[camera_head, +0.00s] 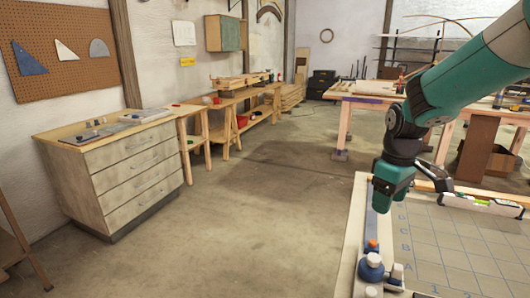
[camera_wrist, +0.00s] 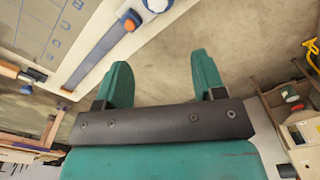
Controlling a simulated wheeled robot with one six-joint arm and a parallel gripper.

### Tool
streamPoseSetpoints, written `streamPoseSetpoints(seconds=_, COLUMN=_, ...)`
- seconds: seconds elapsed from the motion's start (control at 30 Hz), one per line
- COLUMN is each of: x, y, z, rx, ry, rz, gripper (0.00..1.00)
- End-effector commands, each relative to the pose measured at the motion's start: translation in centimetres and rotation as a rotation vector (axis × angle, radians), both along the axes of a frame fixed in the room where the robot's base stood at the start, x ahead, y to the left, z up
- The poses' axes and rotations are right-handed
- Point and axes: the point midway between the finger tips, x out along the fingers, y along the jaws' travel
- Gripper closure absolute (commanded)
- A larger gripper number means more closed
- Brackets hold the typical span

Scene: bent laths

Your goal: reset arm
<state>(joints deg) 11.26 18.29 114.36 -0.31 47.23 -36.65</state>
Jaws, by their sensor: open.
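My gripper (camera_head: 386,188) hangs from the teal arm at the right of the head view, by the left edge of the gridded worktable (camera_head: 455,240). In the wrist view my gripper (camera_wrist: 160,72) shows two teal fingers set wide apart with nothing between them. Behind the fingers is bare concrete floor, with the table's pale edge (camera_wrist: 97,42) at upper left. The fingertips are hard to make out in the head view.
A grey drawer cabinet (camera_head: 130,170) stands at left. The floor between is clear.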

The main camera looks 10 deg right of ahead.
Motion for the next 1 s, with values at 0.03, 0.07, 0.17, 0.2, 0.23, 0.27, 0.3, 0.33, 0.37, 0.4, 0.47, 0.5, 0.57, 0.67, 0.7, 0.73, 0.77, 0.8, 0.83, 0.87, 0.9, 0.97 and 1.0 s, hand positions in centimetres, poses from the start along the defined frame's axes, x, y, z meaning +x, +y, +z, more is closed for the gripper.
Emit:
streamPoseSetpoints(seconds=0.03, x=-0.3, y=0.8, z=0.3, rx=0.006, ry=-0.006, rz=0.008, gripper=0.37)
streamPoseSetpoints(seconds=0.07, x=-0.6, y=1.6, z=0.7, rx=0.013, ry=-0.014, rz=0.013, gripper=0.37)
streamPoseSetpoints(seconds=0.17, x=-2.7, y=5.9, z=2.2, rx=0.057, ry=-0.040, rz=0.044, gripper=0.37)
streamPoseSetpoints(seconds=0.2, x=-4.1, y=8.1, z=2.8, rx=0.084, ry=-0.052, rz=0.058, gripper=0.37)
streamPoseSetpoints(seconds=0.23, x=-5.3, y=9.8, z=3.3, rx=0.107, ry=-0.059, rz=0.070, gripper=0.37)
streamPoseSetpoints(seconds=0.27, x=-6.6, y=11.4, z=3.8, rx=0.129, ry=-0.065, rz=0.081, gripper=0.37)
streamPoseSetpoints(seconds=0.3, x=-8.5, y=13.5, z=4.3, rx=0.163, ry=-0.070, rz=0.097, gripper=0.37)
streamPoseSetpoints(seconds=0.33, x=-10.0, y=14.9, z=4.6, rx=0.186, ry=-0.071, rz=0.107, gripper=0.37)
streamPoseSetpoints(seconds=0.37, x=-11.5, y=16.2, z=4.9, rx=0.210, ry=-0.071, rz=0.117, gripper=0.37)
streamPoseSetpoints(seconds=0.4, x=-13.5, y=17.7, z=5.2, rx=0.239, ry=-0.068, rz=0.130, gripper=0.37)
streamPoseSetpoints(seconds=0.47, x=-16.2, y=19.4, z=5.5, rx=0.279, ry=-0.061, rz=0.144, gripper=0.37)
streamPoseSetpoints(seconds=0.5, x=-17.8, y=20.3, z=5.6, rx=0.302, ry=-0.055, rz=0.153, gripper=0.37)
streamPoseSetpoints(seconds=0.57, x=-19.8, y=21.3, z=5.7, rx=0.329, ry=-0.045, rz=0.163, gripper=0.37)
streamPoseSetpoints(seconds=0.67, x=-21.7, y=22.1, z=5.8, rx=0.354, ry=-0.032, rz=0.171, gripper=0.37)
streamPoseSetpoints(seconds=0.7, x=-22.0, y=22.2, z=5.8, rx=0.360, ry=-0.030, rz=0.172, gripper=0.37)
streamPoseSetpoints(seconds=0.73, x=-22.1, y=22.3, z=5.7, rx=0.361, ry=-0.028, rz=0.171, gripper=0.37)
streamPoseSetpoints(seconds=0.77, x=-22.2, y=22.3, z=5.7, rx=0.361, ry=-0.027, rz=0.170, gripper=0.37)
streamPoseSetpoints(seconds=0.8, x=-22.2, y=22.3, z=5.7, rx=0.361, ry=-0.027, rz=0.169, gripper=0.37)
streamPoseSetpoints(seconds=0.83, x=-22.2, y=22.3, z=5.7, rx=0.361, ry=-0.027, rz=0.169, gripper=0.37)
streamPoseSetpoints(seconds=0.87, x=-22.1, y=22.3, z=5.7, rx=0.361, ry=-0.027, rz=0.169, gripper=0.37)
streamPoseSetpoints(seconds=0.9, x=-22.1, y=22.3, z=5.7, rx=0.361, ry=-0.027, rz=0.169, gripper=0.37)
streamPoseSetpoints(seconds=0.97, x=-22.1, y=22.2, z=5.7, rx=0.361, ry=-0.028, rz=0.169, gripper=0.37)
streamPoseSetpoints(seconds=1.0, x=-22.1, y=22.2, z=5.7, rx=0.361, ry=-0.028, rz=0.169, gripper=0.37)
